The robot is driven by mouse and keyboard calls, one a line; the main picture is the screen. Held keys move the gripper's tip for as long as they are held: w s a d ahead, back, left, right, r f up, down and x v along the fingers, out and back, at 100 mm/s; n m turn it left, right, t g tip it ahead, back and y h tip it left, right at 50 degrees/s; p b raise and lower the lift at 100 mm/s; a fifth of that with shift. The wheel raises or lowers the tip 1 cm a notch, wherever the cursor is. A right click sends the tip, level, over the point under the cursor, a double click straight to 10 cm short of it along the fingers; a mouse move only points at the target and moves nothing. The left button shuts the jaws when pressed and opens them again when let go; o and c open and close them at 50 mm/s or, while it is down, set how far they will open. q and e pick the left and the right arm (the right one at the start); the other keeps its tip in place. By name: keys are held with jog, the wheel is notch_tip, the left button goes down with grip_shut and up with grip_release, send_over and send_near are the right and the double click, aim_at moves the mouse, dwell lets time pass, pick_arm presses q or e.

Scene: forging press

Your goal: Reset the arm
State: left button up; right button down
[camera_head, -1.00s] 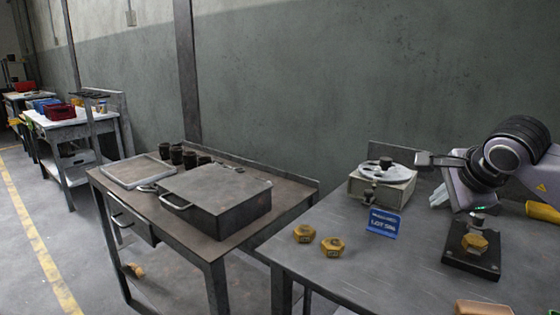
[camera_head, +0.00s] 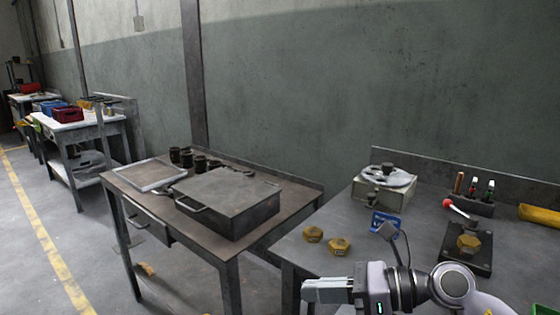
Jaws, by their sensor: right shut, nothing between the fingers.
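My right gripper (camera_head: 308,291) is low in the picture, at the front edge of the right workbench, with its arm coming in from the bottom right. Its fingers point left and are shut with nothing between them. It is left of and below the two yellow hex pieces' bench area and touches nothing that I can see. My left gripper is not in view.
Two yellow hex pieces (camera_head: 313,234) (camera_head: 340,246) lie on the right workbench (camera_head: 425,225). A black fixture (camera_head: 481,262) holds another hex piece. A dial device (camera_head: 383,195) and marker holder (camera_head: 472,205) stand behind. A metal case (camera_head: 228,208) sits on the left table.

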jog(key=s+d+f+m+t+h+p, duration=0.1)
jog(key=d+f+m+t+h, duration=0.25)
jog(key=m, duration=0.75)
jog(key=s+d+f+m+t+h+p, duration=0.1)
jog(key=d+f+m+t+h+p, duration=0.3)
jog(key=m, duration=0.8)
jog(key=s+d+f+m+t+b, duration=0.1)
jog(key=s+f+m+t, duration=0.1)
jog(key=m+t, duration=0.65)
jog(key=s+d+f+m+g+h+p, duration=0.1)
jog(key=s+d+f+m+g+h, duration=0.1)
jog(key=s+f+m+g, duration=0.2)
jog(key=s+d+f+m+g+h+p, duration=0.1)
jog(key=s+d+f+m+g+h, duration=0.2)
jog(key=s+f+m, duration=0.6)
jog(key=shift+s+d+f+m+g, duration=0.2)
jog(key=shift+s+f+m+g, duration=0.15)
jog(key=shift+f+m+g, duration=0.55)
